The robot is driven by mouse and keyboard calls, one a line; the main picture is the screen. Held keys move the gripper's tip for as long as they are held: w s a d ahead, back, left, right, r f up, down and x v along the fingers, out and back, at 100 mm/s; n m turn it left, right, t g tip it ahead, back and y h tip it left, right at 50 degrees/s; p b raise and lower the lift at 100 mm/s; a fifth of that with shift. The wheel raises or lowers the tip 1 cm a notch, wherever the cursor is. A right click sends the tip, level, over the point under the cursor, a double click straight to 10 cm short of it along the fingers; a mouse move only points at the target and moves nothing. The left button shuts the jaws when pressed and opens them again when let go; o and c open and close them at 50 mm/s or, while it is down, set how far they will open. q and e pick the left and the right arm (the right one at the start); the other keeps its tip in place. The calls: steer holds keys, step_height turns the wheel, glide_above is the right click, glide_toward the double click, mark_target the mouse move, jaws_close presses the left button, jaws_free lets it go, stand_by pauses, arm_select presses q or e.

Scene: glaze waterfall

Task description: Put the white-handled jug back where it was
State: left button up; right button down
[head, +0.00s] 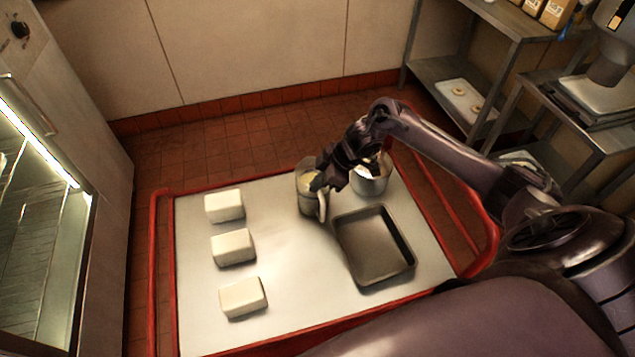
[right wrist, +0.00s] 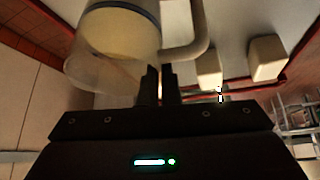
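The white-handled jug (head: 306,200) is a clear jug with pale yellow contents, upright at the far middle of the white table top (head: 290,290). I cannot tell whether its base touches the table. In the right wrist view the jug (right wrist: 115,45) is large at the upper left, with its white handle (right wrist: 197,35) on its right. My right gripper (head: 322,181) reaches in above the handle. Its fingers (right wrist: 161,85) are close together at the handle's top and look shut on it, though the contact is partly hidden. My left gripper is out of view.
A second container (head: 370,180) stands just right of the jug, partly behind my gripper. An empty dark square pan (head: 372,247) lies in front. Three white blocks (head: 233,247) line the left side. A red rail (head: 160,260) edges the table; the middle is clear.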

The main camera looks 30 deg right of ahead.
steer(key=shift+f, duration=0.2)
steer(key=c, duration=2)
jaws_free()
steer(key=shift+f, duration=0.15)
steer(key=o, duration=0.4)
steer(key=shift+c, duration=0.2)
steer(key=b+v, duration=0.1)
steer(key=v, duration=1.1)
steer(key=shift+b, duration=0.3)
